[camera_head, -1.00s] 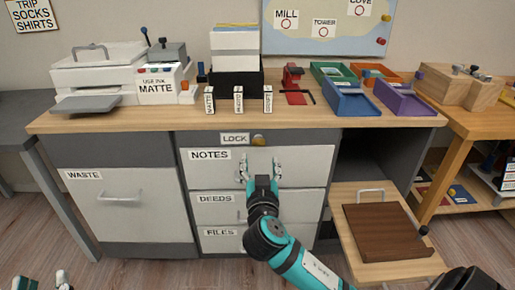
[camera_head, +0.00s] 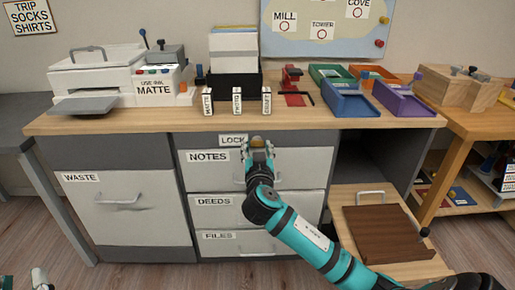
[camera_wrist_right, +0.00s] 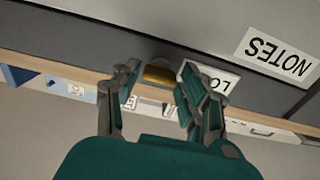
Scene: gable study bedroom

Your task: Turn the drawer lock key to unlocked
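The drawer lock key (camera_head: 257,139) is a small brass piece on the dark rail above the NOTES drawer (camera_head: 300,165), right of the LOCK label (camera_head: 232,141). In the right wrist view the brass key (camera_wrist_right: 158,75) shows between my two fingers. My right gripper (camera_head: 258,150) is in front of the lock, just below the key in the head view. In the wrist view my right gripper (camera_wrist_right: 155,85) is open, with a finger on each side of the key; contact cannot be told. My left gripper (camera_head: 25,282) shows only at the bottom left corner, its fingertips apart.
The desktop (camera_head: 150,121) overhangs just above the lock. A WASTE drawer (camera_head: 120,215) is at left, and DEEDS (camera_head: 222,212) and FILES (camera_head: 250,243) drawers are below. A pulled-out shelf (camera_head: 345,235) with a brown board stands at right.

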